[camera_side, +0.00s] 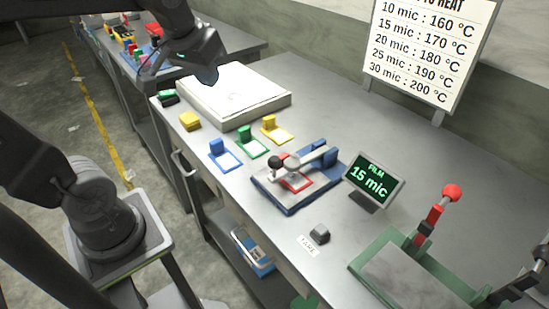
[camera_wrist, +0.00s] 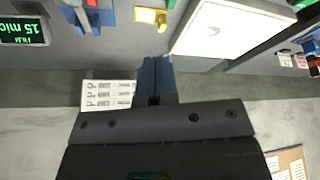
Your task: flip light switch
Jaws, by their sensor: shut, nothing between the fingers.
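A flat white panel box (camera_side: 235,95), which looks like a light box, lies at the back left of the grey bench; it also shows in the wrist view (camera_wrist: 232,25). A small black block with a green top (camera_side: 168,97) sits at its left corner. It may be the switch, but its lever position is too small to tell. My gripper (camera_side: 208,76) hangs above the back left part of the panel, apart from it. In the wrist view its blue fingers (camera_wrist: 155,78) are together and empty.
Blue (camera_side: 222,155), green (camera_side: 250,142) and yellow (camera_side: 275,130) frames lie in front of the panel. A press with a black-knobbed lever (camera_side: 275,162) and a "FILM 15 mic" display (camera_side: 373,181) stand right of them. A heat chart (camera_side: 432,50) stands behind. The bench's back middle is clear.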

